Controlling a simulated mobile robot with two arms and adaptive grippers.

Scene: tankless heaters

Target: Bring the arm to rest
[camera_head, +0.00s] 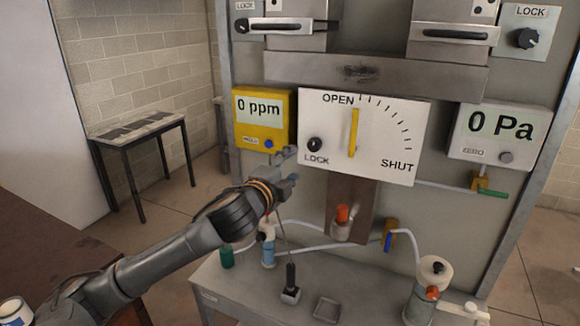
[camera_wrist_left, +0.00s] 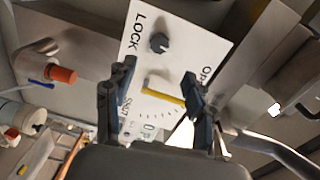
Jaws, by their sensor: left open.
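My left arm comes in from the lower left in the head view. My left gripper (camera_head: 284,168) is in front of the panel, between the yellow 0 ppm meter (camera_head: 264,120) and the white OPEN–SHUT dial plate (camera_head: 392,137). In the left wrist view the gripper (camera_wrist_left: 155,95) has its fingers apart with nothing held between them. The dial plate shows behind the fingers, with its yellow pointer (camera_wrist_left: 164,92) and black lock knob (camera_wrist_left: 159,43). In the head view the pointer (camera_head: 354,132) stands upright, near OPEN. My right gripper is not seen.
A low bench (camera_head: 253,306) below the panel holds bottles, a probe (camera_head: 290,284) and a small tray (camera_head: 327,309). An orange-capped valve (camera_head: 342,215) sits under the dial. The 0 Pa display (camera_head: 498,132) is at right. A small table (camera_head: 138,128) stands at the back left.

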